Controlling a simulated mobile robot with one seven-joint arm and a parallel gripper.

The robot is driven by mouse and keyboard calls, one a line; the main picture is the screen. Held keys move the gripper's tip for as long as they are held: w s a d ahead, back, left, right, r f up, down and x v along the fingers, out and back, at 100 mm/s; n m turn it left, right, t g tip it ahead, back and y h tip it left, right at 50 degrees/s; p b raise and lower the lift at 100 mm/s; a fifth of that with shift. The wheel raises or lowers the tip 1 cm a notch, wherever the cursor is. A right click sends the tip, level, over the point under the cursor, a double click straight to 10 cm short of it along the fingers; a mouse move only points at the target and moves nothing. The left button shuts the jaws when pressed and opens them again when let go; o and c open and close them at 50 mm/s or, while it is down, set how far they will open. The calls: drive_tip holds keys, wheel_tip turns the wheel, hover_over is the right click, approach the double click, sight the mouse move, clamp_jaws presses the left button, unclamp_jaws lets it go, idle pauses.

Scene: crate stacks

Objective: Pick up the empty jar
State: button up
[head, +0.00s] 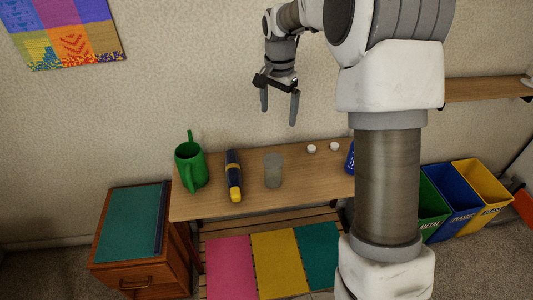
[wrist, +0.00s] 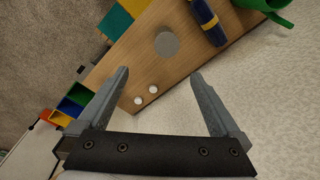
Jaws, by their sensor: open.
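The empty jar (head: 273,170) looks like a plain grey, see-through cylinder standing upright on the wooden table (head: 215,205). It also shows from above as a grey disc in the wrist view (wrist: 167,44). My gripper (head: 279,108) is open and empty, above the back of the table and higher than the jar. In the wrist view its two fingers (wrist: 160,78) are spread wide apart, with the jar beyond their tips. Nothing touches the jar.
A blue item (head: 350,158) is partly hidden by my arm. Sorting bins (head: 480,185) stand at right.

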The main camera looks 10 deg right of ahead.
drive_tip(key=m+g+b, duration=0.1)
drive_tip(key=m+b, duration=0.1)
approach(274, 159)
wheel_tip(274, 159, down, 9)
drive_tip(key=b, duration=0.3)
drive_tip(key=shift+d+r, duration=0.1)
drive_tip(key=shift+s+f+b, duration=0.1)
drive_tip(key=shift+f+b, duration=1.2)
drive_tip(key=shift+f, duration=1.95)
drive_tip(key=shift+c, duration=0.3)
drive_tip(key=c, duration=1.3)
drive_tip(key=shift+o, duration=0.2)
drive_tip(key=shift+r, duration=0.15)
